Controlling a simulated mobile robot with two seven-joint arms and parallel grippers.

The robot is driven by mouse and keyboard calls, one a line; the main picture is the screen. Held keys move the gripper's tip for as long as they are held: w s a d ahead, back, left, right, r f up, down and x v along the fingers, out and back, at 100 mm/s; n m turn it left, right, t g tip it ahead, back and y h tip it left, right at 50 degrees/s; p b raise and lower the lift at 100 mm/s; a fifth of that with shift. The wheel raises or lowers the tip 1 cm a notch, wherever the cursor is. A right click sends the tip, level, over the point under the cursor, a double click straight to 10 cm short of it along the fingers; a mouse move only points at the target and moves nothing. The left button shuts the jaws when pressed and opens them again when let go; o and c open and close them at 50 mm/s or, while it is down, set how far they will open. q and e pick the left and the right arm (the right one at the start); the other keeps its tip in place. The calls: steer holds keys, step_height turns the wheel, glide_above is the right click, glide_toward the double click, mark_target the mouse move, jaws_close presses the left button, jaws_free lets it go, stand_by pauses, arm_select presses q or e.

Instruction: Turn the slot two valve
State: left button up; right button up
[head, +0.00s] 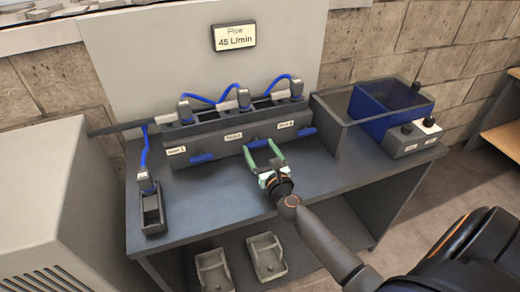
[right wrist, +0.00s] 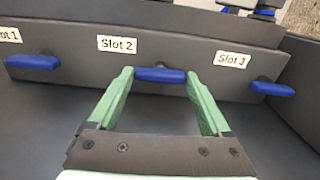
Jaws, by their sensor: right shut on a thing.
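The slot two valve is a blue bar handle (right wrist: 160,75) on the grey front panel, below the "Slot 2" label (right wrist: 117,44). It lies level across the panel in the right wrist view. My right gripper (head: 261,146) has its green fingers at the two ends of this handle and is shut on it. The fingers hide part of the handle in the head view. The slot 1 handle (right wrist: 32,62) and the slot 3 handle (right wrist: 273,89) are the same blue, on either side. My left gripper is not in view.
A display (head: 233,36) on the back board reads "Flow 45 L/min". Blue-hosed connectors (head: 244,98) stand above the panel. A grey bin (head: 335,122) stands to the right, a holder (head: 152,212) at the left. The bench top (head: 215,205) before the panel is clear.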

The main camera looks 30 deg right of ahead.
steer(key=shift+n, duration=0.3)
steer(key=n+p, duration=0.1)
steer(key=n, duration=0.2)
steer(key=shift+n, duration=0.4)
steer(key=n+p, duration=0.1)
steer(key=n, duration=0.3)
steer(key=shift+n, duration=0.3)
steer(key=n+p, duration=0.1)
steer(key=n, duration=0.3)
steer(key=shift+p, duration=0.4)
steer(key=shift+n+p, duration=0.55)
steer(key=shift+n, duration=1.95)
steer(key=o, duration=1.2)
steer(key=shift+c, duration=0.2)
